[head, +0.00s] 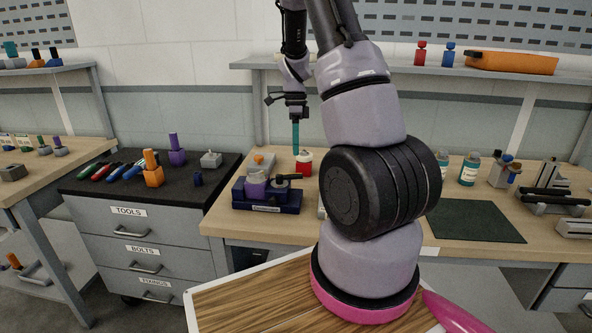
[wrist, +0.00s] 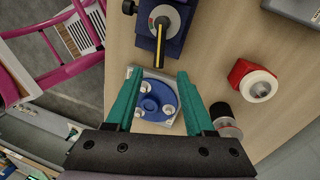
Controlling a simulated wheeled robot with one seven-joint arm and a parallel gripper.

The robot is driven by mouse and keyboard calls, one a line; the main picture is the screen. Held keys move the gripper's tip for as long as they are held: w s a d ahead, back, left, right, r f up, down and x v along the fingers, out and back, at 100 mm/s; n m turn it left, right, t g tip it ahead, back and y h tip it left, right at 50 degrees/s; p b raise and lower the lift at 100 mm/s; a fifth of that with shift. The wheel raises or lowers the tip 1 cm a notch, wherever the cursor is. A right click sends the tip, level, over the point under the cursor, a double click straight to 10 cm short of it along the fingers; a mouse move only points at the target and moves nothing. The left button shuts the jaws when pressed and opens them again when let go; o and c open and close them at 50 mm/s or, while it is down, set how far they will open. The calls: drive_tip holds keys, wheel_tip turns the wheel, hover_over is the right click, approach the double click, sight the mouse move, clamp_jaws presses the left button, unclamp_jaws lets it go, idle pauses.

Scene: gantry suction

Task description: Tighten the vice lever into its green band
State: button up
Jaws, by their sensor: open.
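A dark blue fixture (head: 267,204) stands on the wooden bench in the head view. In the wrist view, the dark blue vice body (wrist: 172,46) is at the top, with a round grey dial (wrist: 172,13) that has small coloured marks. A yellow-and-black lever (wrist: 160,38) extends from the dial towards my gripper. I cannot make out the green band clearly. My gripper (wrist: 157,78) has teal fingers, open and empty, apart from the lever. It hangs above the bench in the head view (head: 295,134). A blue round flange (wrist: 155,101) shows below, between the fingers.
A dark mat (head: 470,220) lies at right.

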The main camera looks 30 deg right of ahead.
sight(291, 178)
drive_tip(key=f, duration=0.2)
drive_tip(key=s+f, duration=0.1)
drive_tip(key=f, duration=0.5)
drive_tip(key=shift+s+a+f, duration=0.15)
drive_tip(key=shift+s+a, duration=0.15)
drive_tip(key=shift+a, duration=0.05)
clamp_jaws()
idle(0.9)
